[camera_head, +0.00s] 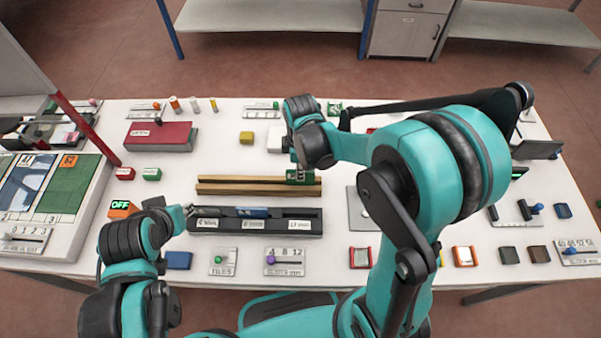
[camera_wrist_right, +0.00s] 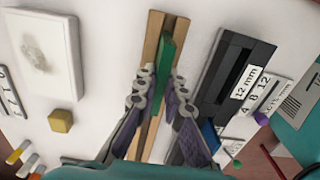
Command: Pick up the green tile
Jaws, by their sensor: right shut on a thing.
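A green tile (camera_head: 301,178) stands at the right part of a wooden rail (camera_head: 230,185) on the white table. It also shows in the right wrist view as a long green piece (camera_wrist_right: 176,42) between my fingers, above the wooden rail. My right gripper (camera_wrist_right: 162,85) is shut on the green tile. In the head view, my right wrist hides the gripper's upper part. I cannot tell whether the tile touches the rail. My left gripper (camera_head: 187,211) is low, by the left end of a dark slotted block, and its fingers are too small to read.
The dark slotted block (camera_head: 290,225) with thickness labels lies in front of the rail. Slider panels and small blocks line the front edge.

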